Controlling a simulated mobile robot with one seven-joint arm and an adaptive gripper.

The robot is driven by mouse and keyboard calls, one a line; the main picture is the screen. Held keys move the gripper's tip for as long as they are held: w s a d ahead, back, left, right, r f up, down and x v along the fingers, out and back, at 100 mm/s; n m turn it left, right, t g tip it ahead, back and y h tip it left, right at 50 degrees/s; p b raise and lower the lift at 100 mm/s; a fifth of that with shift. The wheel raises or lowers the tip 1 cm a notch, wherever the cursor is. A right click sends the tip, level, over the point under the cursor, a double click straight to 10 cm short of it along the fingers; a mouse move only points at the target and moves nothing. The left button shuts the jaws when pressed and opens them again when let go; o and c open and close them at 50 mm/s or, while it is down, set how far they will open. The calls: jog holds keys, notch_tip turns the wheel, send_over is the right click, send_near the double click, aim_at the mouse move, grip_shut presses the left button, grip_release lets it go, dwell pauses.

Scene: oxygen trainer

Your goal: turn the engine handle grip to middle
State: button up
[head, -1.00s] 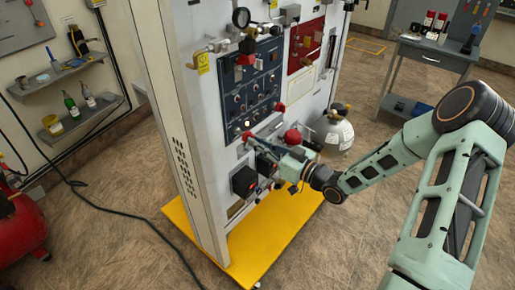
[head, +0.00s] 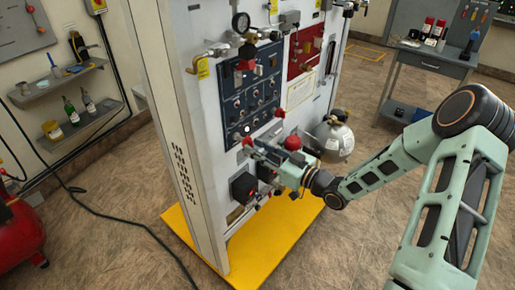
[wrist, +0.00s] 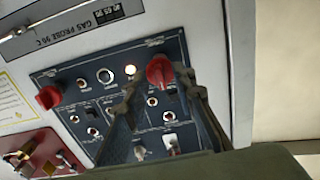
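The task's handle grip is not labelled in view; two red knobs sit on the dark blue switch panel (head: 252,90). One red knob (wrist: 160,70) is at the fingertips of my gripper (wrist: 157,85) in the wrist view. In the head view, the same knob (head: 247,142) is at the panel's lower left corner. My gripper (head: 254,148) has its fingers apart, one tip on each side of this knob. Contact cannot be told. The other red knob (wrist: 48,97) stands free at the panel's far end; it also shows in the head view (head: 280,112).
A red panel (head: 303,60) adjoins the blue one. A red ball-shaped part (head: 292,142) and a black box (head: 243,185) are close to my gripper. The cabinet stands on a yellow base (head: 270,245).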

jog(key=v, duration=1.2)
